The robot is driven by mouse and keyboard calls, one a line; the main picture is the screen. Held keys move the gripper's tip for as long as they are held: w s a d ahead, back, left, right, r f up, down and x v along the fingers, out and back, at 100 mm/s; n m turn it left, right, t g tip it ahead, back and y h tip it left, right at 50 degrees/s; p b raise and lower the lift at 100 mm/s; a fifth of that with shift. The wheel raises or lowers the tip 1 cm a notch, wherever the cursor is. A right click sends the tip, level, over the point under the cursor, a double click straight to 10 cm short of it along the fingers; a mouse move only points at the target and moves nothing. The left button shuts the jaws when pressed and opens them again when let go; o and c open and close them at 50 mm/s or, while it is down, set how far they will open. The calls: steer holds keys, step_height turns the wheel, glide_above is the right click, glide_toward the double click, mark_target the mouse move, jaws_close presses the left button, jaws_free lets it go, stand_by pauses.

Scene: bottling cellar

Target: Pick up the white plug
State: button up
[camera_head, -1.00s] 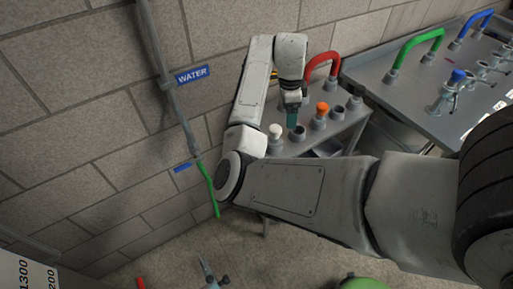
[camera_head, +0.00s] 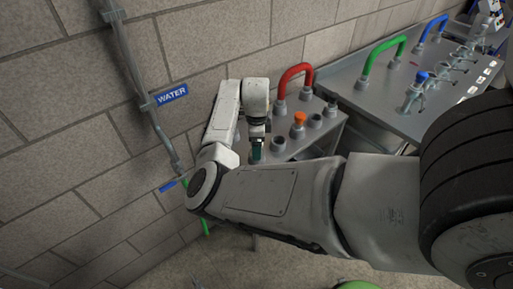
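My gripper (camera_head: 257,151), with teal fingers, points down at the left part of the small grey bench (camera_head: 326,133) against the wall. The white plug does not show in the head view now. The place where it stood, left of an empty grey socket (camera_head: 278,144), is covered by my gripper and wrist. I cannot tell whether the fingers are open or shut, or whether they touch the plug.
An orange plug (camera_head: 299,119) sits in a socket right of my gripper. Two empty sockets (camera_head: 315,121) (camera_head: 331,110) stand farther right. A red hose loop (camera_head: 296,72) rises behind. A larger grey bench (camera_head: 375,91) with green and blue loops stands to the right.

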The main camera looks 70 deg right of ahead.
steer(key=shift+f, duration=1.15)
steer(key=c, duration=1.1)
